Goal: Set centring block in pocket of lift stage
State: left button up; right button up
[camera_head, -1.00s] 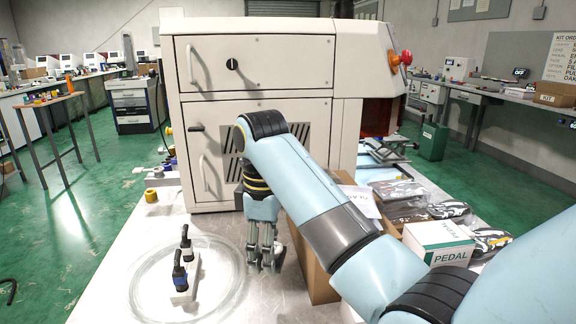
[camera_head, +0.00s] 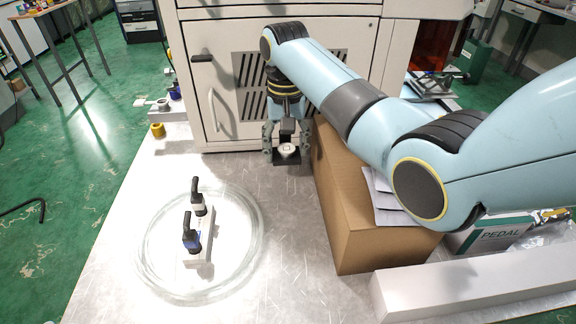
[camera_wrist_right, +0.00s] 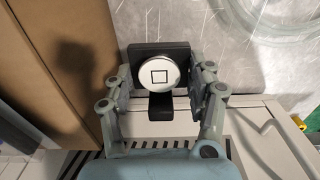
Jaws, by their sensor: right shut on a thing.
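My right gripper (camera_head: 286,142) hangs in front of the cream machine. In the right wrist view, its fingers (camera_wrist_right: 160,85) are shut on a dark square block (camera_wrist_right: 135,58) with a round white face (camera_wrist_right: 159,72) bearing a black square outline. I take this to be the centring block; it also shows in the head view (camera_head: 287,160). It appears held above the metal table. A low metal platform (camera_head: 430,86) right of the machine may be the lift stage; its pocket cannot be made out. My left gripper is out of view.
A cardboard box (camera_head: 345,205) stands close right of the gripper. A clear ring (camera_head: 150,262) on the table surrounds a pale bar (camera_head: 207,240) with two dark-handled parts. The machine (camera_head: 225,95) blocks the back. Bare table (camera_head: 285,235) lies between ring and box.

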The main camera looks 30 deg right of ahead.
aim_at(286, 181)
jog(key=shift+f+b, duration=0.45)
jog(key=shift+f, duration=3.1)
jog(key=shift+f, duration=0.2)
jog(key=o, duration=1.2)
jog(key=shift+o, duration=0.2)
